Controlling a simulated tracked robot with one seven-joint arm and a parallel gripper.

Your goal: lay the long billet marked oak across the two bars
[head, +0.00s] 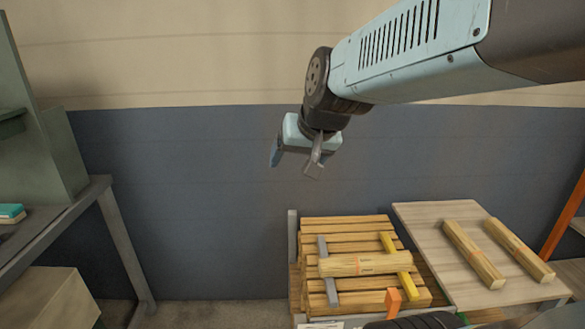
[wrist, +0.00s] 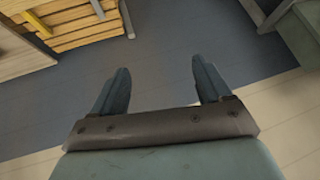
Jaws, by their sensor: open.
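A long pale wood billet (head: 352,265) lies crosswise over a grey bar (head: 328,275) and a yellow bar (head: 397,262) on a slatted wooden top. It has a small mark, too small to read. Two more long billets, a left one (head: 473,254) and a right one (head: 518,250), lie on a board to the right; I cannot read marks on them. My gripper (head: 295,163) is open and empty, high above and left of the slatted top.
The slatted top (head: 345,224) stands beside the pale board (head: 425,222). An orange piece (head: 394,302) is at the slatted top's front edge. A grey bench (head: 60,225) stands at left, with a box (head: 45,295) below. Floor between is clear.

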